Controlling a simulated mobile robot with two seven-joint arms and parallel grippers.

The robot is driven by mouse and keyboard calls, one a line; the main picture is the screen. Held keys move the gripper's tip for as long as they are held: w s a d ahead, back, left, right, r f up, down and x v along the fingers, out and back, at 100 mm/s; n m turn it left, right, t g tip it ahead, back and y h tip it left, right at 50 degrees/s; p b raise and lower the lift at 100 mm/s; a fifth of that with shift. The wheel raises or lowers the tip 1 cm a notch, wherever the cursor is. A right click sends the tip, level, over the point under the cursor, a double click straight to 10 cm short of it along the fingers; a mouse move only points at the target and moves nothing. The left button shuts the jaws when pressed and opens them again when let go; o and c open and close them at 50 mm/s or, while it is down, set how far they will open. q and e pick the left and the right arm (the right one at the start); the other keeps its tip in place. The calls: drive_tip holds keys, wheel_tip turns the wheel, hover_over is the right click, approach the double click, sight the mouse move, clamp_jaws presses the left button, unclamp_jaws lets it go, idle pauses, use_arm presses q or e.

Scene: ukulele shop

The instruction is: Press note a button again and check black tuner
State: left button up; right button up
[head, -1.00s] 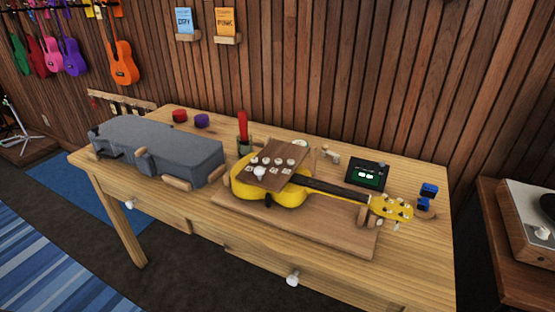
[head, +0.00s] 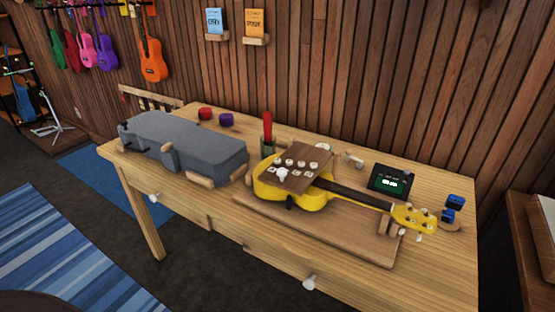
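The black tuner (head: 390,182) stands on the wooden table behind the ukulele's neck. Its small screen shows a green area with white marks, too small to read. A brown board with several white note buttons (head: 290,178) appears over the body of the yellow ukulele (head: 312,200). The letters on the buttons are too small to tell which is A. No button can be seen to be pressed. Neither of my grippers is in view.
The ukulele lies on a wooden board (head: 340,234) on the table (head: 455,275). A grey case (head: 180,145) lies at the table's left. A red item in a holder (head: 267,130) stands behind the ukulele. Blue pieces (head: 452,205) sit at the right end. The table's front right is bare.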

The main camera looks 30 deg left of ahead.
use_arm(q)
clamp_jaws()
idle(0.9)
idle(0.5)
